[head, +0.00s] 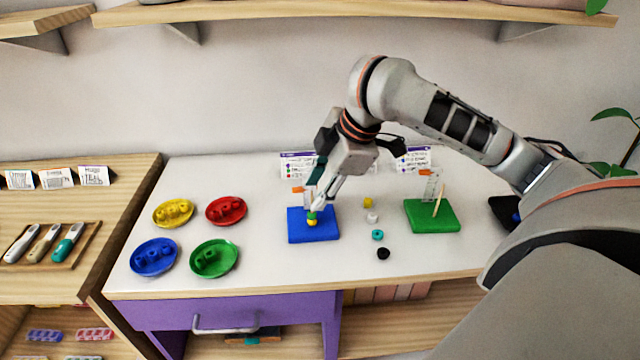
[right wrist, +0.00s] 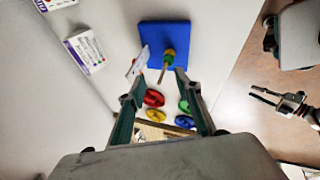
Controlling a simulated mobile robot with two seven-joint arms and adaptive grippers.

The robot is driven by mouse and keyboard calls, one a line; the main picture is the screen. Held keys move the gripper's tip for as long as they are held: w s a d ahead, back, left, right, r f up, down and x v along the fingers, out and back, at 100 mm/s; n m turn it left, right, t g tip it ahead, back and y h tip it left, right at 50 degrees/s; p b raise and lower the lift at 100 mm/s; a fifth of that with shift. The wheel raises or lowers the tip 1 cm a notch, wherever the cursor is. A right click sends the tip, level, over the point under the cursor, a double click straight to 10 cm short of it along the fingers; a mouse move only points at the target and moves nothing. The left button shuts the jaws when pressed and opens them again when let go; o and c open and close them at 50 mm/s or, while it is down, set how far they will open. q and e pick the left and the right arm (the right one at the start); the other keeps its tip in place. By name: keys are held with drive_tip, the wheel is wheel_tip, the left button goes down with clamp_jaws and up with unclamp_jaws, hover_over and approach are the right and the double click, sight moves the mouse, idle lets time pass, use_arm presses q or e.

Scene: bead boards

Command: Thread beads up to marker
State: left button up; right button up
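My right gripper (head: 313,198) is over the blue board (head: 298,233). In the right wrist view its fingers (right wrist: 158,82) are apart, with no bead between them. A wooden peg (right wrist: 163,76) stands on the blue board (right wrist: 150,40) and carries a green bead (right wrist: 168,61) above a yellow bead (head: 312,223). A clear plate (right wrist: 140,62) with an orange marker (head: 298,189) stands beside the peg. The green board (head: 420,220) has a bare peg (head: 439,202) and its own orange marker (head: 430,171).
Loose yellow (head: 368,202), white (head: 372,217), teal (head: 377,235) and black (head: 383,254) beads lie between the boards. Yellow (head: 160,221), red (head: 238,218), blue (head: 140,269) and green (head: 205,273) dishes hold beads at left. Cards (head: 412,157) stand behind the boards.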

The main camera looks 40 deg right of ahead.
drive_tip(key=v, duration=1.2)
idle(0.6)
